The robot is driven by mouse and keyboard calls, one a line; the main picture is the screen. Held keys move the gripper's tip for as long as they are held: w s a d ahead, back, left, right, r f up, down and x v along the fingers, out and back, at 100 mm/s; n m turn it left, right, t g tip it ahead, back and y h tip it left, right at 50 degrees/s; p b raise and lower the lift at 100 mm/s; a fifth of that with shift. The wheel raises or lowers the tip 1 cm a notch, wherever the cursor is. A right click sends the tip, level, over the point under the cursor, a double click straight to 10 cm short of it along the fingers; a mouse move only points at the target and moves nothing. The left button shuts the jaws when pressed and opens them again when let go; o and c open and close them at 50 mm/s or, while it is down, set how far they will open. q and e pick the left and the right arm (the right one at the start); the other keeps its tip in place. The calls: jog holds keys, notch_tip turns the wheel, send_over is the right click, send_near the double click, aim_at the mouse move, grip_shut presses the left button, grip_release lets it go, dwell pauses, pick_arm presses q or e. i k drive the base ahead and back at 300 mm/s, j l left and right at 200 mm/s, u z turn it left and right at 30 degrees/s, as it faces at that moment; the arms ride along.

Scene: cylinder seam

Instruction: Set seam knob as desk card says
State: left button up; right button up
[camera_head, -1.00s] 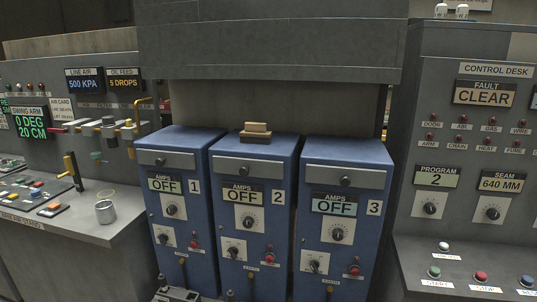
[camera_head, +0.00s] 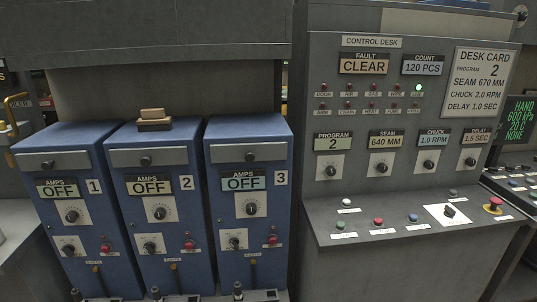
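The control desk (camera_head: 430,215) stands at the right. The seam knob (camera_head: 381,168) is a dark knob on a white plate under a display (camera_head: 387,140) reading 640 MM. The desk card (camera_head: 478,82) at the upper right of the panel reads program 2, seam 670 MM, chuck 2.0 RPM, delay 1.0 SEC. Neither of my grippers is in view.
Other knobs flank the seam knob: program (camera_head: 331,170) at 2, chuck (camera_head: 428,165) at 1.0 RPM, delay (camera_head: 471,163) at 1.5 SEC. Buttons and a red mushroom knob (camera_head: 493,204) line the desk ledge. Blue cabinets (camera_head: 247,140) stand at the left.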

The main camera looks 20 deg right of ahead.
aim_at(381, 167)
jog(key=z, duration=1.6)
